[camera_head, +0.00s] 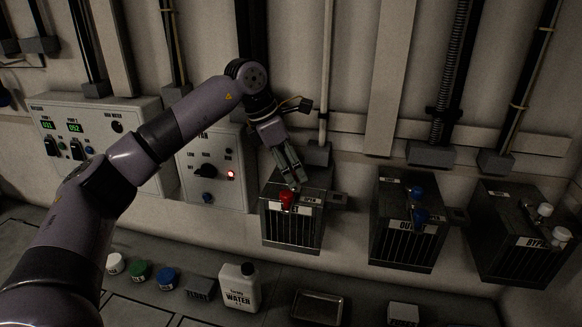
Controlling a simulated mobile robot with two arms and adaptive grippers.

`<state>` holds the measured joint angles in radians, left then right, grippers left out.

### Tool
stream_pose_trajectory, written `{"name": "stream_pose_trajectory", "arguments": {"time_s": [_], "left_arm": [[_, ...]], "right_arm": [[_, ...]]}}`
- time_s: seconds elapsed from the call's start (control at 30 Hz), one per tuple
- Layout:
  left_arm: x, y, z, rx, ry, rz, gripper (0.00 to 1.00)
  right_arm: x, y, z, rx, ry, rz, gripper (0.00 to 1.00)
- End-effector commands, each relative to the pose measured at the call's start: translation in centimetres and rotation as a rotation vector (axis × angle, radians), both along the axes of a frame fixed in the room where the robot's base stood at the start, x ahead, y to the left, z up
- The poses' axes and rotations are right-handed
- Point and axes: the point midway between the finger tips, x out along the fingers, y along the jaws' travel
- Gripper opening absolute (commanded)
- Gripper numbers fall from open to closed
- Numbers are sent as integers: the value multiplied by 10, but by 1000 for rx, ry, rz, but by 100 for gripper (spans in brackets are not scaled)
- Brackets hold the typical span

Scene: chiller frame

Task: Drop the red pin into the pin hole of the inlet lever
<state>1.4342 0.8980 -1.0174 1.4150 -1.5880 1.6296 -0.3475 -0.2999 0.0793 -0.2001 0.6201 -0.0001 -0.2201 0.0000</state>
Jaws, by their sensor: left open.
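The inlet box (292,232) is a dark metal unit with a slatted front, below and in front of my left arm. A red piece (286,198) sits at its upper front; I cannot tell whether it is the red pin, the lever's knob or both overlapping. My left gripper (294,180) points down just above and behind the red piece. It is open and holds nothing that I can see. The pin hole cannot be made out. My right gripper is not in view.
An outlet box (400,240) with blue knobs and a bypass box (520,255) with white knobs stand to the right. A control panel (208,165) is behind my left arm. A water jug (239,290), coloured caps (139,270) and a metal tray (318,306) lie below.

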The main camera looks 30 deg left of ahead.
Motion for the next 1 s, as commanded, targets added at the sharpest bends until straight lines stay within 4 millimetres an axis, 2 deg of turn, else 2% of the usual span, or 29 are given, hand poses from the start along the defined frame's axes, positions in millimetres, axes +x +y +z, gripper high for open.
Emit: {"name": "stream_pose_trajectory", "arguments": {"time_s": [0.23,0.33,0.8,1.0], "left_arm": [[0,0,1,0,0,0,44],[-2,2,8,0,-1,0,44],[-24,28,92,-1,-2,2,44],[-29,34,109,0,0,1,44]], "right_arm": [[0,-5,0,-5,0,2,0],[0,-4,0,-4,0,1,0],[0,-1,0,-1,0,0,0],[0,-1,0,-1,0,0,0]]}}
